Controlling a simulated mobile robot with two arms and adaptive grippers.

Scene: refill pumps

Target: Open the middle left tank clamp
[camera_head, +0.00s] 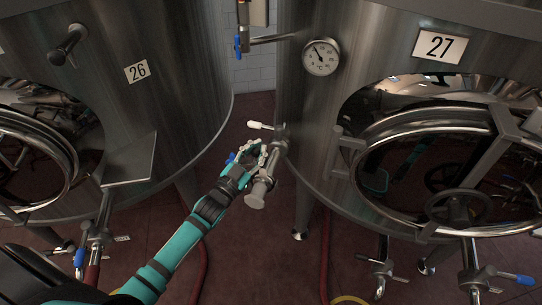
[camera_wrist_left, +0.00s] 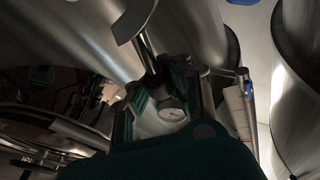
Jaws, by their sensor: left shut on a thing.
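A metal pipe fitting with a clamp (camera_head: 262,188) sticks out from the left side of tank 27 (camera_head: 310,140), low on its wall. It has a white-tipped handle (camera_head: 260,126) above and a small blue handle (camera_head: 230,157) to the left. My left gripper (camera_head: 250,158) reaches the fitting from the lower left and is shut on a part of it, seemingly the clamp. The fingers hide that part, so its exact position is unclear. In the left wrist view my gripper fingers (camera_wrist_left: 160,98) surround a dark metal piece (camera_wrist_left: 152,72). My right gripper is not in view.
Tank 26 (camera_head: 180,100) stands at the left, with a gap of red floor (camera_head: 250,250) between the tanks. A dial gauge (camera_head: 321,57) sits above the fitting.

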